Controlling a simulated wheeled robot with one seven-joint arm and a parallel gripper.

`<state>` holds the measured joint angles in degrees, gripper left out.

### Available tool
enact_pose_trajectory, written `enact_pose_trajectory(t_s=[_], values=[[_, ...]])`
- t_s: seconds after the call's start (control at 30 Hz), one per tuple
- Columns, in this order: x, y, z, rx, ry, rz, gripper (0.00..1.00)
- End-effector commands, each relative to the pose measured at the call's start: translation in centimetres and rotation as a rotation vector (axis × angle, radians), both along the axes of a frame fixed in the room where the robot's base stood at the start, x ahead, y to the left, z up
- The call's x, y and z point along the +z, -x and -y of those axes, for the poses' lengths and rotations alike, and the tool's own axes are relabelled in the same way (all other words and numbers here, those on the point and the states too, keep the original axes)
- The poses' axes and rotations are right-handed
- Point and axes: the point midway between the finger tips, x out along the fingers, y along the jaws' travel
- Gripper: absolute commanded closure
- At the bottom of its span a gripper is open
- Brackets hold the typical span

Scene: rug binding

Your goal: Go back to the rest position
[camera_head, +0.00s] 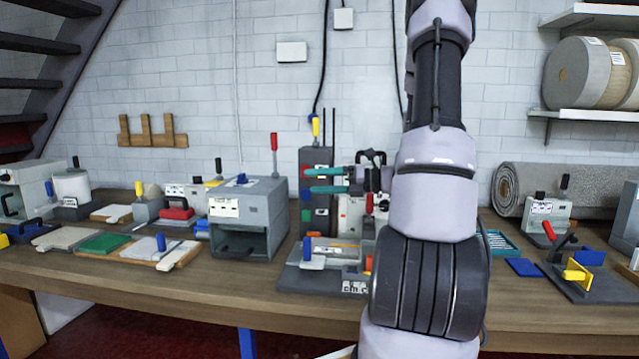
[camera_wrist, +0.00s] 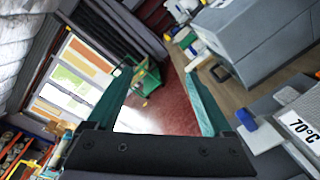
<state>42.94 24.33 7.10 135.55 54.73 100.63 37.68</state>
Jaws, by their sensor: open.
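My gripper (camera_head: 308,181) is in the middle of the head view, above the back part of the workbench (camera_head: 215,298). Its two teal fingers point left, spread apart with nothing between them. It hangs in front of a dark grey upright stand (camera_head: 316,158) with coloured handles. My arm hides part of the bench behind it. In the wrist view the gripper (camera_wrist: 160,70) shows its two green fingers wide apart, with a red floor (camera_wrist: 165,105) beyond them.
A grey box machine (camera_head: 270,215) stands left of the gripper. A grey fixture (camera_head: 300,280) lies below it. Wall shelves with rolls (camera_head: 577,72) and a rolled grey rug (camera_head: 590,190) are at right. In the wrist view, a block marked 70°C (camera_wrist: 300,122) is close at right.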

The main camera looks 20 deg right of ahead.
Motion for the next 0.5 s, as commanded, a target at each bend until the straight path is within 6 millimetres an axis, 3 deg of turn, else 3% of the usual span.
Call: enact_pose_trajectory(t_s=[0.37, 0.5], values=[[0.0, 0.0, 0.0, -0.001, -0.001, 0.000, 0.15], [0.6, 0.7, -1.5, 0.058, 0.072, 0.036, 0.15]])
